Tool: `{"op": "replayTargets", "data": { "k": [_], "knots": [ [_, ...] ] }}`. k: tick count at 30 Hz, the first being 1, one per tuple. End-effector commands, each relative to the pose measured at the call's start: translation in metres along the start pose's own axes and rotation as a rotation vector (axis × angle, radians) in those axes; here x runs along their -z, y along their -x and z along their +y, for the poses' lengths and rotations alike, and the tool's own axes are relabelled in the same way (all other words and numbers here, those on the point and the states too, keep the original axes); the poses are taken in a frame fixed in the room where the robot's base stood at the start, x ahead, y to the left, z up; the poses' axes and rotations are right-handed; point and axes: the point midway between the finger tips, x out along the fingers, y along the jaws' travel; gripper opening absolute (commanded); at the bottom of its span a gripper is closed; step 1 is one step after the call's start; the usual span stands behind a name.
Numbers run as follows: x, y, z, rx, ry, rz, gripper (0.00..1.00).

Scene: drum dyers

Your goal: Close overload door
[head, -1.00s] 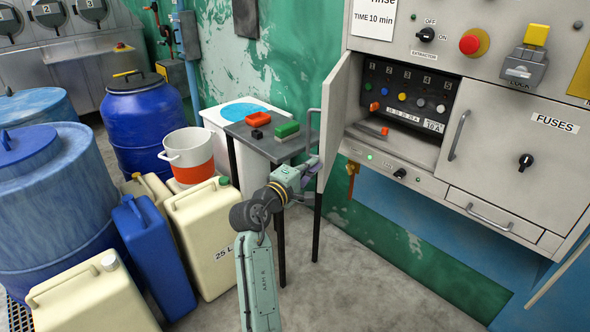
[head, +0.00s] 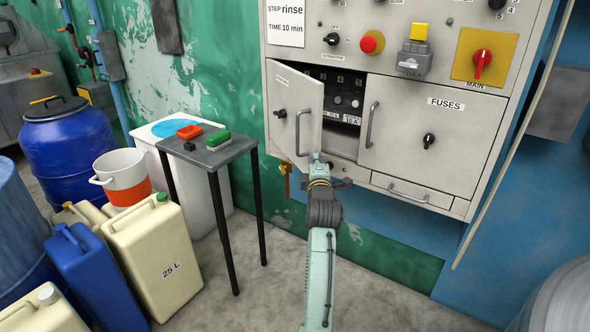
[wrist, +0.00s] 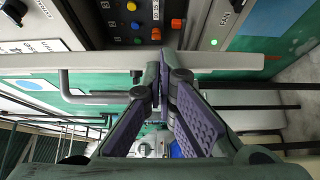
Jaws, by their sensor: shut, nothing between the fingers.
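The overload door (head: 295,118) is a light grey panel on the left of the control cabinet, with a bar handle (head: 304,132) and a black knob. It stands partly open, its right edge out from the cabinet face. Behind it part of the dark compartment (head: 346,90) shows. My gripper (head: 317,160) is at the door's lower free edge. In the wrist view my gripper (wrist: 168,68) is shut and empty, its fingertips close against the door's edge (wrist: 225,61). Whether they touch cannot be told. Coloured buttons (wrist: 136,26) show beyond that edge.
The FUSES door (head: 433,130) is closed to the right of the opening, with a drawer (head: 413,192) below. A small table (head: 210,150) with a red and a green block stands left. Canisters (head: 150,262), a bucket (head: 122,178) and drums crowd the left floor.

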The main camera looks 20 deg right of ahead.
Motion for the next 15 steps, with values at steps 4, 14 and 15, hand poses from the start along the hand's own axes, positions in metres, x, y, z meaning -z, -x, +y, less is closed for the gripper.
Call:
{"op": "replayTargets", "data": {
  "k": [4, 14, 15],
  "knots": [
    [-0.032, -0.016, -0.006, 0.0, 0.001, 0.008, 0.0],
    [-0.089, -0.055, -0.007, 0.001, 0.001, 0.01, 0.0],
    [-0.095, -0.059, -0.007, 0.001, 0.001, 0.009, 0.0]
  ]
}}
